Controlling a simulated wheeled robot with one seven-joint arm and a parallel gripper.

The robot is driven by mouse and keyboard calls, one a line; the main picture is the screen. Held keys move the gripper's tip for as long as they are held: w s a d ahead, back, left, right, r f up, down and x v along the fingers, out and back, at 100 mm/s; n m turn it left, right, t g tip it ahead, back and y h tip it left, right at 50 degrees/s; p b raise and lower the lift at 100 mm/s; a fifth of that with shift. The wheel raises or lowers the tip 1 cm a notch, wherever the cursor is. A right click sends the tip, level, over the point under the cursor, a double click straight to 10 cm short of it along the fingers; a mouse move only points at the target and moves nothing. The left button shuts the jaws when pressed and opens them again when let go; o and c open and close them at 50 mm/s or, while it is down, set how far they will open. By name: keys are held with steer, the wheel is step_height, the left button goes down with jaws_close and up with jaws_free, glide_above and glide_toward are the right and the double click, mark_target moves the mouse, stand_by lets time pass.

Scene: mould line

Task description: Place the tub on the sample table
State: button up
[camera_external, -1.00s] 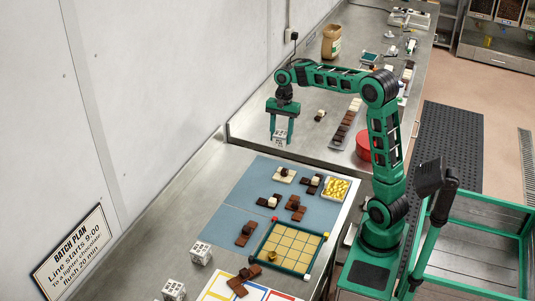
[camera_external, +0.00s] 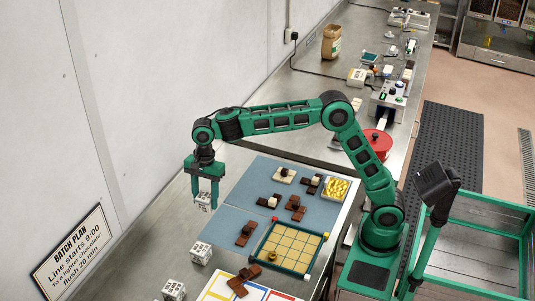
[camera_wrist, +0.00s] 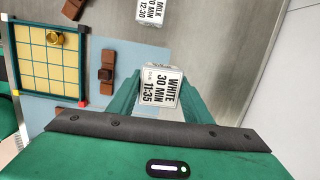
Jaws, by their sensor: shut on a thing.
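My gripper (camera_external: 203,194) is shut on a small white box-like tub (camera_external: 203,203) with dark print. In the wrist view the tub (camera_wrist: 161,90) sits between the fingers (camera_wrist: 160,95), its label reading WHITE 30 MIN 11:35. It hangs at the left of the near steel table (camera_external: 165,240), by the blue mat's left edge; I cannot tell how high above the surface it is. Two similar white labelled boxes (camera_external: 201,253) (camera_external: 174,290) stand at the near left. One (camera_wrist: 152,11) reads MILK 30 MIN 12:30 in the wrist view.
The blue mat (camera_external: 222,222) carries several chocolate pieces and a tray of yellow pieces (camera_external: 335,188). A green-framed grid board (camera_external: 287,251) lies at its near edge. A red round container (camera_external: 377,141) stands behind my arm. Bare steel lies left of the mat.

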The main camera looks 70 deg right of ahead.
steer(key=s+a, duration=0.5)
steer(key=a, duration=0.4)
steer(key=s+a, duration=0.4)
steer(key=a, duration=0.5)
steer(key=s+a, duration=0.5)
steer(key=a, duration=0.4)
steer(key=w+d+f, duration=0.2)
steer(key=w, duration=0.1)
steer(key=w+d+f, duration=0.1)
steer(key=w+f, duration=0.2)
steer(key=w+d+f, duration=0.2)
steer(key=w, duration=0.2)
steer(key=shift+w+d+f, duration=0.1)
steer(key=shift+d+f, duration=0.15)
steer(key=shift+d, duration=0.05)
steer(key=shift+f, duration=2.05)
steer(key=shift+f, duration=0.1)
steer(key=o, duration=1.2)
steer(key=shift+o, duration=0.2)
